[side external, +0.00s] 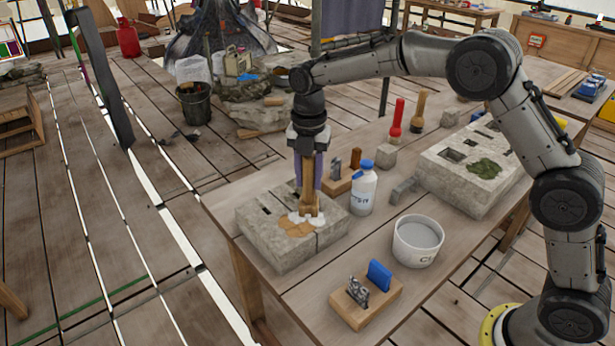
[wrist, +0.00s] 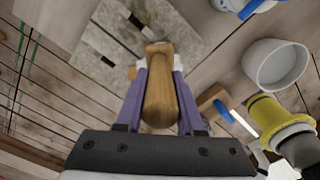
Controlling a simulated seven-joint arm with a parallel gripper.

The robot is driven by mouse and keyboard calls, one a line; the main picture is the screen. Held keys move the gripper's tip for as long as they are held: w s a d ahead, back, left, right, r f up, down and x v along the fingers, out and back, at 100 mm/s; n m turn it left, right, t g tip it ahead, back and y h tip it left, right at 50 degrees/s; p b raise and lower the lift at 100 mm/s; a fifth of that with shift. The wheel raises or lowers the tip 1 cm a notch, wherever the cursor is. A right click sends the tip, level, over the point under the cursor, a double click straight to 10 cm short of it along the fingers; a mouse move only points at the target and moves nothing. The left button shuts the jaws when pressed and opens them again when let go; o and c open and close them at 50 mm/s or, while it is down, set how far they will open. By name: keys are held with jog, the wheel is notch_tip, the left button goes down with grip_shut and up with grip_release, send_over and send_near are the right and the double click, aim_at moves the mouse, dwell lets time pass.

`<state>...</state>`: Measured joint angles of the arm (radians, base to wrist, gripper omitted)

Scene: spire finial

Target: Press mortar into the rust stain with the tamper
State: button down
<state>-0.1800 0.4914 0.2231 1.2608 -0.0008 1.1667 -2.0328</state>
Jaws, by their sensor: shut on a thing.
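My gripper (side external: 308,170) has purple fingers and is shut on the wooden tamper (side external: 308,200), which stands about upright. In the wrist view the tamper's handle (wrist: 159,95) lies between the fingers. The tamper's foot is at the top of the near stone block (side external: 265,238), over the rust stain (side external: 296,228), an orange-brown patch. White mortar (side external: 291,217) shows around the foot. Whether the foot presses on the block or sits just above it, I cannot tell. In the wrist view the tamper hides the stain.
A white bottle with a blue cap (side external: 362,190) stands close right of the block. A white tub (side external: 417,241) and a wooden holder with a blue piece (side external: 367,303) are nearer the front. A second stone block with moss (side external: 470,170) lies at the right. Red-handled and wooden-handled tools stand behind.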

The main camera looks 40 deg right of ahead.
jog(key=shift+r, duration=3.55)
